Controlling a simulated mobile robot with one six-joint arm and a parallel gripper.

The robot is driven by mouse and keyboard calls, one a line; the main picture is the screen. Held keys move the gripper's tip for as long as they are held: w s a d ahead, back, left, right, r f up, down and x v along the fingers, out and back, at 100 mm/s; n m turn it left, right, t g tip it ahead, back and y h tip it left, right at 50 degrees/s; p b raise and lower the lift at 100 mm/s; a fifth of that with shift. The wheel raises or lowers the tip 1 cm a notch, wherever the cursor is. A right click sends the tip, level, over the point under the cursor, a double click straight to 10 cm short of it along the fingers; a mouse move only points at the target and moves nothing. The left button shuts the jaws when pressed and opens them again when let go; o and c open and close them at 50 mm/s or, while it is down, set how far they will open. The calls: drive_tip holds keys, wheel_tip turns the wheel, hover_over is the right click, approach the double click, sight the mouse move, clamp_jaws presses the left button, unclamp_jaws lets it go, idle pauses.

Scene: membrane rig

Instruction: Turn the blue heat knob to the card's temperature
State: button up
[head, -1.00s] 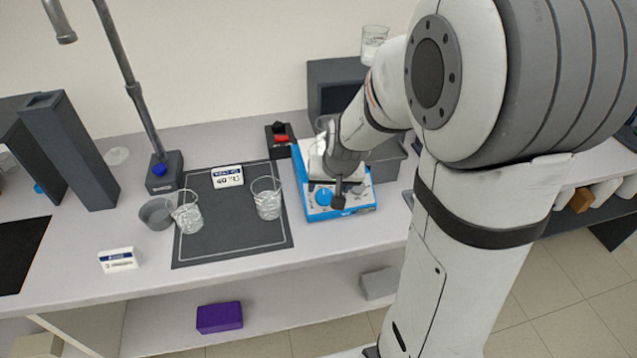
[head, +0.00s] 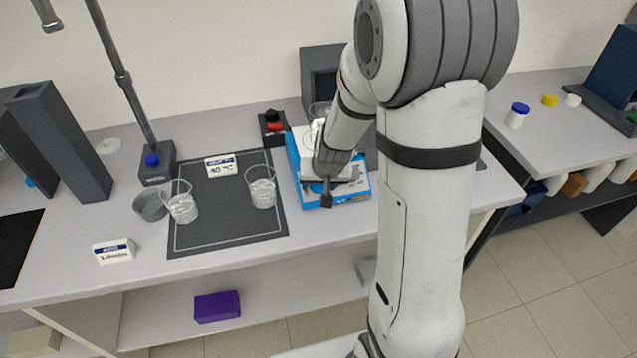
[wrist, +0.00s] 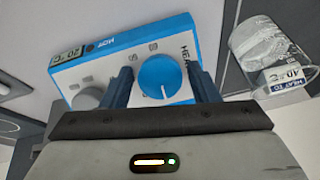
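The blue heat knob (wrist: 163,78) is on the front panel of the blue-and-white hotplate (head: 360,192), and its white pointer line shows. In the wrist view my gripper (wrist: 162,88) is open, with one dark finger on each side of the knob; I cannot tell whether they touch it. In the head view my gripper (head: 327,192) is at the hotplate's front and hides the knob. The card (head: 221,168) on the dark mat reads 40 °C; it also shows in the wrist view (wrist: 288,79). The hotplate's small display (wrist: 67,57) appears to read 20 °C.
A grey knob (wrist: 88,97) sits beside the blue one. Two glass beakers (head: 181,207) (head: 262,192) stand on the mat (head: 215,227) left of the hotplate. A dark box with a red switch (head: 273,127) is behind it. A second label card (head: 114,251) is at front left.

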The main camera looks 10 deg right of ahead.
drive_tip(key=shift+a, duration=0.1)
drive_tip(key=c, duration=0.8)
drive_tip(key=shift+o, duration=0.2)
drive_tip(key=shift+f+b, duration=0.1)
drive_tip(key=shift+b, duration=0.4)
drive_tip(key=shift+f+m+b, duration=0.1)
drive_tip(key=shift+m+b, duration=0.6)
drive_tip(key=shift+b, duration=0.1)
drive_tip(key=m+y+b, duration=0.1)
drive_tip(key=m+b, duration=0.2)
drive_tip(key=shift+b, duration=0.35)
drive_tip(key=m+t+b, duration=0.1)
drive_tip(key=m+b, duration=0.3)
drive_tip(key=m, duration=0.2)
drive_tip(key=shift+y, duration=0.4)
drive_tip(key=m+b, duration=0.1)
drive_tip(key=m, duration=0.2)
drive_tip(key=m+t+b, duration=0.1)
drive_tip(key=m, duration=0.2)
drive_tip(key=shift+m+t, duration=0.3)
